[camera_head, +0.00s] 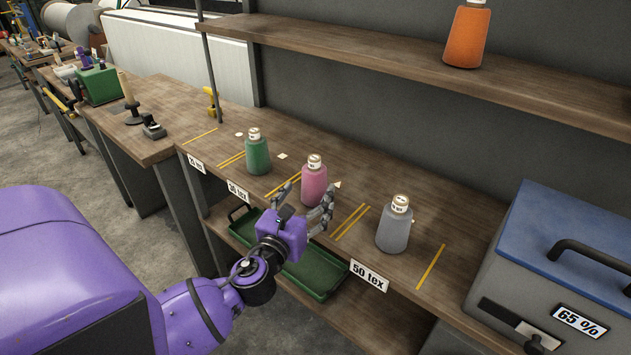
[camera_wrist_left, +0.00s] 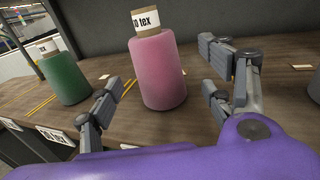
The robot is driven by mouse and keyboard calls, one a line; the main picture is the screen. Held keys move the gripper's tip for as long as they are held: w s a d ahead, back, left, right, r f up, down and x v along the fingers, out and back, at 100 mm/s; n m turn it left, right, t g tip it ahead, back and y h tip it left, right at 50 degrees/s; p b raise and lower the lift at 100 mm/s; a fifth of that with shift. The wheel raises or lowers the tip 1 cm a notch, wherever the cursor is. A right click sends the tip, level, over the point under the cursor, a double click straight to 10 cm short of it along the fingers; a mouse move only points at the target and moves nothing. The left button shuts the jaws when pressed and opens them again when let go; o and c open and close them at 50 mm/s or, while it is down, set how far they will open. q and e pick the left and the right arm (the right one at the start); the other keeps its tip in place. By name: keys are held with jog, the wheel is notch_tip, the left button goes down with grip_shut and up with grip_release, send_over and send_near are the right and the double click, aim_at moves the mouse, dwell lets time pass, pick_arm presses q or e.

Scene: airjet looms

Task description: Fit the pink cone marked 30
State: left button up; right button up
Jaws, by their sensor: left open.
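The pink cone (camera_head: 314,184) stands upright on the wooden bench, between a green cone and a grey cone. In the left wrist view the pink cone (camera_wrist_left: 157,70) stands ahead, between my open fingers but beyond their tips; its top label reads "tex" with the number partly cut off. My left gripper (camera_head: 308,203) is open and empty at the bench's front edge, just in front of the pink cone. In the left wrist view its fingers (camera_wrist_left: 165,95) are spread wide. My right gripper is not in view.
The green cone (camera_head: 257,155) stands left and the grey cone (camera_head: 394,228) right. An orange cone (camera_head: 466,37) is on the upper shelf (camera_head: 370,55). A green tray (camera_head: 318,284) lies below the bench. A blue-lidded box (camera_head: 570,255) marked 65 % blocks the right.

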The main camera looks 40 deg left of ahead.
aim_at(310, 175)
pick_arm(q)
jog(key=x, duration=0.5)
jog(key=shift+w+a+p, duration=0.15)
jog(key=shift+a+p, duration=0.15)
jog(key=shift+c, duration=0.5)
jog(key=c, duration=1.4)
jog(key=shift+r, duration=0.3)
notch_tip(310, 175, up, 4)
jog(key=shift+f+p, duration=0.2)
jog(key=shift+p, duration=0.35)
jog(key=s+d+r, duration=0.1)
jog(key=s+r, duration=0.2)
jog(key=s, duration=0.1)
jog(key=s+d+r+p, duration=0.1)
jog(key=s+d+r, duration=0.1)
jog(key=s, duration=0.3)
jog(key=s+d+r, duration=0.1)
jog(key=s+r, duration=0.3)
jog(key=shift+s+d, duration=0.15)
jog(key=shift+d, duration=0.05)
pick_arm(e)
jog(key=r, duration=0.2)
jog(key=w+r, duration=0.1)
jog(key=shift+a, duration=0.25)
